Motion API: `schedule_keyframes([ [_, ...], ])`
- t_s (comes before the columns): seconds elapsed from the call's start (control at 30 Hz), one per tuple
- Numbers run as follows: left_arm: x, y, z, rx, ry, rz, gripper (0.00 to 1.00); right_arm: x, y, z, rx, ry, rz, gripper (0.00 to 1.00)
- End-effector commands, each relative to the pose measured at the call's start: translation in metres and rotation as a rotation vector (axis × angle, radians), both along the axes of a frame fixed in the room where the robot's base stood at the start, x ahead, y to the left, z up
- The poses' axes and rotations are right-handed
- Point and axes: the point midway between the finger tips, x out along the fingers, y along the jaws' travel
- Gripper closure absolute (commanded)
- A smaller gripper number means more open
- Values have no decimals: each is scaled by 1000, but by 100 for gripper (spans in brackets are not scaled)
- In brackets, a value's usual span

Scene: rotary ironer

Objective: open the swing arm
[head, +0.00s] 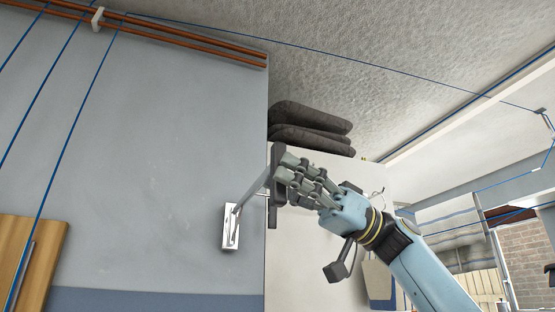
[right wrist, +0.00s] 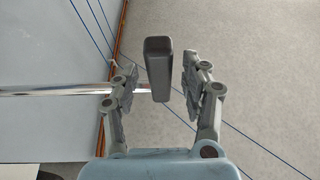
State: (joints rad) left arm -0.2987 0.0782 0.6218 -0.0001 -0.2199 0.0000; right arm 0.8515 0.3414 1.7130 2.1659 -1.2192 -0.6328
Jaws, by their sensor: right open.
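The swing arm is a shiny metal bar (head: 250,192) that rises from a silver bracket (head: 231,228) on the grey-blue wall to a dark grey grip (head: 277,155). In the right wrist view the bar (right wrist: 50,90) comes in from the left, behind the left finger, and the grip (right wrist: 158,68) stands between the fingertips. My right gripper (head: 285,172) is at the grip, fingers spread on both sides of it. In the right wrist view the right gripper (right wrist: 160,85) is open, with a visible gap on each side of the grip. My left gripper is not in view.
Dark stacked cushions (head: 308,127) lie above a white surface (head: 300,270) behind my right gripper. Copper pipes (head: 190,36) run along the upper wall. Thin blue lines cross the view. A wooden board (head: 45,245) is at the lower left.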

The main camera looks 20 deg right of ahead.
Motion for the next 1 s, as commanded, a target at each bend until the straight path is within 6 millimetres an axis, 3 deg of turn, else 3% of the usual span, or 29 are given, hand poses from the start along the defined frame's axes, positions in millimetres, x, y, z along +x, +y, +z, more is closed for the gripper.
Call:
schedule_keyframes([
  [0.17,-1,-3,9,-3,2,1,60,0,13,6,1,2,1,54],
  [0.43,-2,-2,8,-2,3,1,60,0,14,5,0,2,0,54],
  [0.8,-3,2,8,2,4,0,60,0,14,5,0,3,-1,100],
  [1.0,-3,2,8,2,4,0,60,0,14,5,1,3,-1,100],
])
